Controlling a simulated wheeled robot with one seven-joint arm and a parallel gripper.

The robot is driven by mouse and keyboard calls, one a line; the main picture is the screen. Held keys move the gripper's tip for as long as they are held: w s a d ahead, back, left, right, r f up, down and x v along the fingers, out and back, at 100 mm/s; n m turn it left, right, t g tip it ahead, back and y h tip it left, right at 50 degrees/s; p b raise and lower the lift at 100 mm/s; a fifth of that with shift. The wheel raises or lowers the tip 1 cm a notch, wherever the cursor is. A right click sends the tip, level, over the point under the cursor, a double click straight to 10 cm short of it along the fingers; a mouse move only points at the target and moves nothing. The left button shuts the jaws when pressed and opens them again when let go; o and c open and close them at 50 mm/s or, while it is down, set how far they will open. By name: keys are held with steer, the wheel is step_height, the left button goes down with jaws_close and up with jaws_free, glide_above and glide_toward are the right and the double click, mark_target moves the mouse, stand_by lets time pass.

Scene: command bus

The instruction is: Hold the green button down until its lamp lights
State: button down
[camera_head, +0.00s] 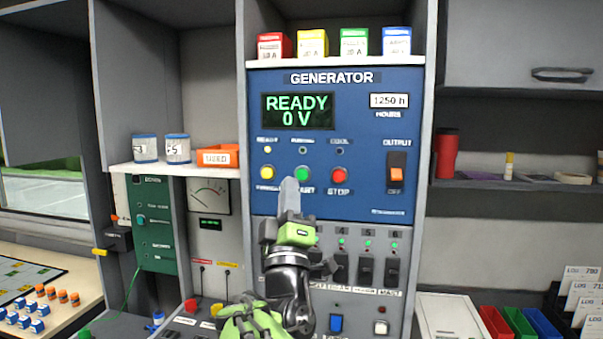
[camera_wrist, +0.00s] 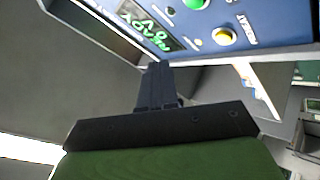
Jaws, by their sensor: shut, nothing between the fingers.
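The green button (camera_head: 303,174) is the middle one in a row on the blue generator panel. Its small lamp (camera_head: 303,151) above it looks dark. My gripper (camera_head: 289,184) is shut and empty, its tip just left of and below the green button in the head view. I cannot tell from that view how far the tip is from the panel. In the wrist view the panel appears upside down, with the green button (camera_wrist: 195,3) cut by the top edge. The shut fingertips (camera_wrist: 157,68) are apart from the button there.
A yellow button (camera_head: 267,172) with a lit yellow lamp (camera_head: 267,150) is to the left. A red stop button (camera_head: 340,175) and an orange output switch (camera_head: 396,172) are to the right. The display (camera_head: 298,111) reads READY 0 V. Breaker switches (camera_head: 365,268) sit below.

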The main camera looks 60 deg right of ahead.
steer(key=w+d+p, duration=0.2)
steer(key=w+d, duration=0.1)
steer(key=d, duration=0.3)
steer(key=shift+d+p, duration=0.3)
steer(key=shift+p, duration=0.05)
stand_by(1.6)
steer(key=shift+w+d, duration=0.15)
steer(key=shift+d, duration=0.25)
steer(key=shift+w+d+p, duration=0.1)
steer(key=shift+d+p, duration=0.2)
stand_by(0.5)
steer(key=shift+a, duration=0.1)
stand_by(1.1)
steer(key=shift+s+a+b, duration=0.3)
steer(key=shift+a+b, duration=0.15)
steer(key=shift+a, duration=0.2)
steer(key=shift+s+a+b, duration=0.35)
steer(key=shift+a, duration=0.4)
steer(key=shift+s+a+b, duration=0.3)
steer(key=shift+a+b, duration=0.1)
steer(key=shift+a, duration=0.4)
steer(key=shift+s+a+b, duration=0.35)
steer(key=shift+a, duration=0.4)
